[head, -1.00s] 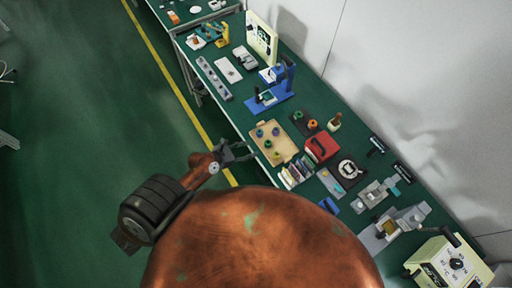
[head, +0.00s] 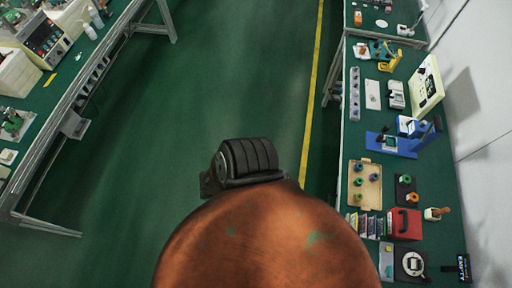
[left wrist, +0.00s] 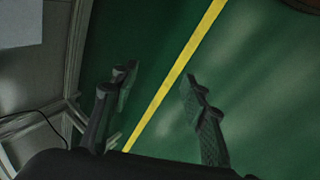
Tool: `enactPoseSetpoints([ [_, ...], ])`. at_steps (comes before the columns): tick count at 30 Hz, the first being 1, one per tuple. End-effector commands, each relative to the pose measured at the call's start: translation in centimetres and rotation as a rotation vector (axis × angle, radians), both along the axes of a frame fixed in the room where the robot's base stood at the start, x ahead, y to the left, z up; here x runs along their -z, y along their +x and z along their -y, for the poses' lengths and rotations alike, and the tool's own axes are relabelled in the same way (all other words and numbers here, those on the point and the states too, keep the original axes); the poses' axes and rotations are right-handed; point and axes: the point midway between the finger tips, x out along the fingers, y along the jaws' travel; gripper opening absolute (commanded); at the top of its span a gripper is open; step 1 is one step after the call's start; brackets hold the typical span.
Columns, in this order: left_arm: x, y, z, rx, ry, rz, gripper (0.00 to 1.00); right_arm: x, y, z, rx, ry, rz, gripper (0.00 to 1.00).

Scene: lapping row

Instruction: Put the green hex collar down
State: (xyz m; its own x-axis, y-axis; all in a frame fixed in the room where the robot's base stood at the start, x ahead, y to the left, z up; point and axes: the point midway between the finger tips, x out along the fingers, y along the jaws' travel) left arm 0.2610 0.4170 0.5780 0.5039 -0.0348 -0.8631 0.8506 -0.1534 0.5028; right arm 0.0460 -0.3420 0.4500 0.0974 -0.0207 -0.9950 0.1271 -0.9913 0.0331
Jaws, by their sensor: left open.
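My left gripper (left wrist: 160,98) is open and empty in the left wrist view, with green floor and a yellow line behind its fingers. It is out of sight in the head view. A tan tray (head: 366,205) on the right bench holds several small collars, including a green one (head: 358,182). Another green collar (head: 406,179) sits on a dark plate (head: 401,205) beside the tray, above an orange one (head: 412,198). The parts are too small to tell which is hex. My right gripper is in neither view.
The right bench (head: 440,185) also bears a red box (head: 404,224), a blue fixture (head: 390,145) and a grey strip with holes (head: 354,95). A second bench (head: 40,100) stands at left. The green floor (head: 225,80) between them is clear.

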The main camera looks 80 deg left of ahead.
Motion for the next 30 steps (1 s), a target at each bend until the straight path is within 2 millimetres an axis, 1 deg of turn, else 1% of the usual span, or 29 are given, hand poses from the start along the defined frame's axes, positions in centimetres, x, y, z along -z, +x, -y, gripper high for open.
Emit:
enactPoseSetpoints([
  [1, 2.5, -2.6, 0.7, 0.131, 0.085, -0.053, 0.41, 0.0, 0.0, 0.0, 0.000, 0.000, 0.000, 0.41],
  [2, 3.7, -4.1, 1.1, 0.226, 0.141, -0.084, 0.41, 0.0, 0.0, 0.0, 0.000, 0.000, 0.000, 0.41],
  [3, 5.3, -6.2, 1.6, 0.356, 0.209, -0.125, 0.41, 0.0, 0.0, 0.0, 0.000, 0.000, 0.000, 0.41],
  [5, 7.4, -9.2, 2.5, 0.558, 0.298, -0.181, 0.41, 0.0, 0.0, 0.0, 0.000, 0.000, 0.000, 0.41],
  [6, 8.5, -11.2, 3.3, 0.692, 0.347, -0.215, 0.41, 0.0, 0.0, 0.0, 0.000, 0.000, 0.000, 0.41],
  [9, 10.7, -15.5, 5.0, 1.002, 0.436, -0.278, 0.41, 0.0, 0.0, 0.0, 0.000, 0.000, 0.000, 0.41],
  [12, 12.0, -18.6, 6.4, 1.244, 0.486, -0.310, 0.41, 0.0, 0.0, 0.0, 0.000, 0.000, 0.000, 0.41],
  [15, 12.6, -20.5, 7.3, 1.396, 0.509, -0.323, 0.41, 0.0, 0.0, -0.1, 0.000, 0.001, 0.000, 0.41],
  [18, 12.9, -21.3, 7.7, 1.464, 0.518, -0.326, 0.41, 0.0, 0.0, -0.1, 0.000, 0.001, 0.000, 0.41],
  [26, 12.9, -21.4, 7.7, 1.471, 0.520, -0.327, 0.41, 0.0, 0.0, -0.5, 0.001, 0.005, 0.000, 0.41],
  [30, 13.7, -21.5, 7.7, 1.470, 0.519, -0.327, 0.41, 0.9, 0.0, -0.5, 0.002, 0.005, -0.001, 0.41],
])
